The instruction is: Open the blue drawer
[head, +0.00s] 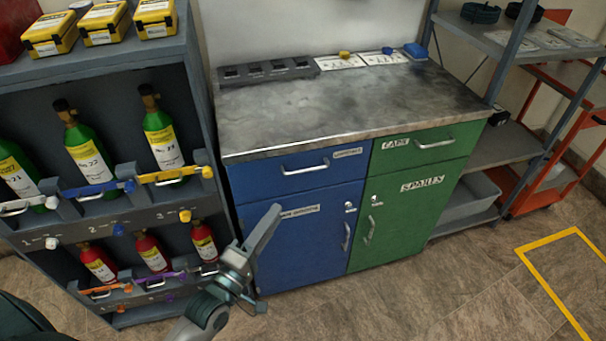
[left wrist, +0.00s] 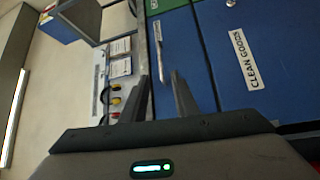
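The blue drawer (head: 280,181) is closed at the top left of the cabinet, flush above the blue door (head: 300,245). Its silver bar handle (head: 306,168) shows in the head view, with a label to its upper right. My left gripper (head: 272,215) is in front of the blue door's upper left, below and left of the handle and apart from it. In the left wrist view the blue drawer front (left wrist: 177,40) lies beyond the fingers (left wrist: 163,85), which are spread with nothing held between them. My right gripper is not in view.
A rack (head: 95,215) with green and red cylinders stands close on the left. Green drawer (head: 430,150) and green door (head: 405,220) adjoin on the right. The worktop (head: 330,105) overhangs slightly above the drawer. The floor (head: 430,295) in front is clear.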

